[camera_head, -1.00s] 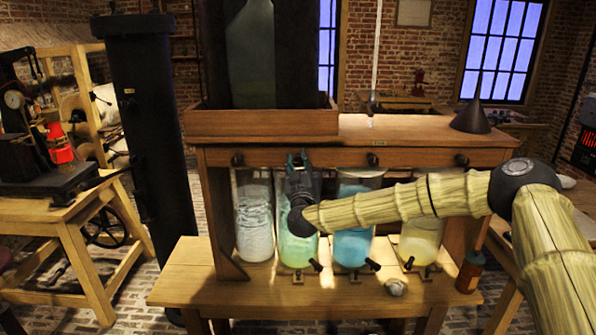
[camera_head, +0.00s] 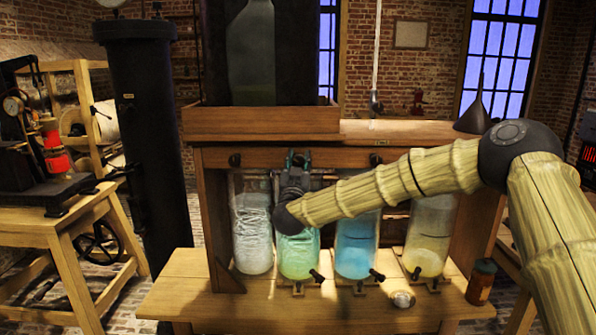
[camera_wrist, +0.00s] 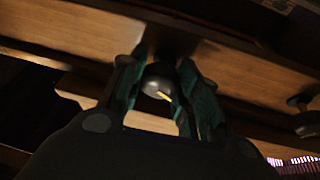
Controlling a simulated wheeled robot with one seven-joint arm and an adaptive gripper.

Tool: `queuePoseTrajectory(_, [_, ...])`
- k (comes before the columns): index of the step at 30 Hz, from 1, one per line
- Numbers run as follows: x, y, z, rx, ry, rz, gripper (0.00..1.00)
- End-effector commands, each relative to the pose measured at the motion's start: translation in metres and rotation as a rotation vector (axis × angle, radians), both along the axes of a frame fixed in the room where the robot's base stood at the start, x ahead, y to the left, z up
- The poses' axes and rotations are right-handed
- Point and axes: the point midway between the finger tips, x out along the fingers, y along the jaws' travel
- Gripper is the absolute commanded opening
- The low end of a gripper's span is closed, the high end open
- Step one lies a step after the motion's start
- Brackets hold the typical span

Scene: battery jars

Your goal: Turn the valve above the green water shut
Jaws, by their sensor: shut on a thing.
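The jar of green water (camera_head: 300,258) stands second from the left in the row under the wooden shelf. My gripper (camera_head: 297,160) is at the shelf's front beam, above that jar. In the wrist view, its two teal fingers (camera_wrist: 165,90) are shut on a dark rounded valve knob (camera_wrist: 158,78) with a small yellow mark. In the head view my wrist and fingers hide this valve. The exact turn of the valve cannot be told.
Other dark valve knobs sit on the beam to the left (camera_head: 235,160) and right (camera_head: 375,160). Jars of whitish (camera_head: 253,240), blue (camera_head: 356,248) and yellow (camera_head: 428,240) contents stand beside the green one. A brown bottle (camera_head: 481,282) stands at the bench's right end.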

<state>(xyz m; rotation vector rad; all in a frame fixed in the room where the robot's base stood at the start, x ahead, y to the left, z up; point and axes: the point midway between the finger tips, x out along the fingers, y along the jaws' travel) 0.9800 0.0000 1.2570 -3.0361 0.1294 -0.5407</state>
Motion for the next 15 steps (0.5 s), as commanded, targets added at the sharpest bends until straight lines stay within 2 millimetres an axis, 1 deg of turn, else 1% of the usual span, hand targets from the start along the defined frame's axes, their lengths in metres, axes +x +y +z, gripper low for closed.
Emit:
queuePoseTrajectory(1, [0.0002,-0.0003,-0.0040,0.038,-0.003,-0.002,0.08])
queuePoseTrajectory(15, [0.0003,-0.0010,-0.0026,0.485,-0.003,-0.003,0.08])
